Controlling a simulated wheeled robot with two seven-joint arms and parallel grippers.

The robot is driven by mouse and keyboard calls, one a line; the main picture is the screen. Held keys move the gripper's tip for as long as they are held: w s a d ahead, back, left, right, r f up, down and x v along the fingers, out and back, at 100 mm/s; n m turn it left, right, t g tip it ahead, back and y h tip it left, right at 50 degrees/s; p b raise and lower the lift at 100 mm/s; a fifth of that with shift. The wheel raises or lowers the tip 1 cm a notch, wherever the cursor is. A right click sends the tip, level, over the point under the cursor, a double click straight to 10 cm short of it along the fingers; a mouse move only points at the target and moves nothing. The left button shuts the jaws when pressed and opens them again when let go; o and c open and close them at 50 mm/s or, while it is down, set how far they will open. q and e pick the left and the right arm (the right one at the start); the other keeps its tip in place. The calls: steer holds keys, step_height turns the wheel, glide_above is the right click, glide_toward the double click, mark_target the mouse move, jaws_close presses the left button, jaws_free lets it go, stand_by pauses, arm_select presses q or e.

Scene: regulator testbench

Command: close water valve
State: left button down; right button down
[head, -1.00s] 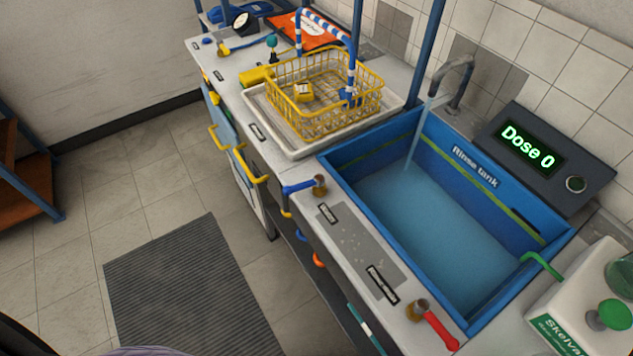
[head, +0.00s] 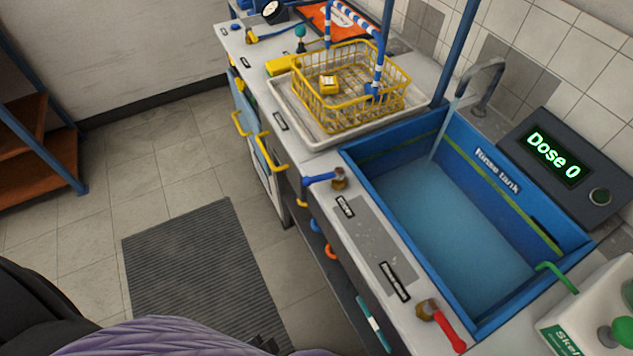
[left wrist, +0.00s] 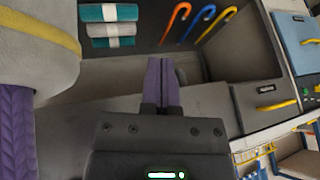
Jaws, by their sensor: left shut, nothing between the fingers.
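A valve with a blue lever (head: 320,180) on a brass body (head: 339,178) sits on the counter edge at the near-left corner of the rinse tank. A second valve with a red lever (head: 448,329) sits at the tank's front corner. Which one is the water valve, I cannot tell from a label. Water runs from the grey tap (head: 487,80) into the blue rinse tank (head: 349,158). My left gripper (left wrist: 162,65) is shut and empty in the left wrist view, facing the shelf under the counter, apart from both valves. My right gripper is not in view.
A yellow wire basket (head: 350,112) stands on a white tray left of the tank. A display (head: 553,160) reads "Dose 0". The floor by the dark mat (head: 195,270) is clear.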

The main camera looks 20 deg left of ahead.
arm_select(q)
steer(key=w+d+r+m+t, duration=0.1)
steer(key=w+r+m+t, duration=0.4)
steer(key=r, duration=0.7)
steer(key=w+r+m+t+h+p, duration=0.1)
steer(key=w+r+m+t, duration=0.4)
steer(key=w+r, duration=0.3)
step_height(320, 180, up, 4)
steer(key=shift+d+r+h, duration=0.15)
steer(key=shift+d+h, duration=0.15)
steer(key=shift+d, duration=0.1)
steer(key=shift+w, duration=0.2)
steer(key=b, duration=0.2)
glide_toward(323, 180)
steer(key=w+d, duration=0.3)
steer(key=w+a, duration=0.1)
steer(key=w+f+b, duration=0.1)
steer(key=w, duration=0.1)
steer(key=shift+w+a+f, duration=0.15)
steer(key=shift+a, duration=0.25)
steer(key=shift+a, duration=0.15)
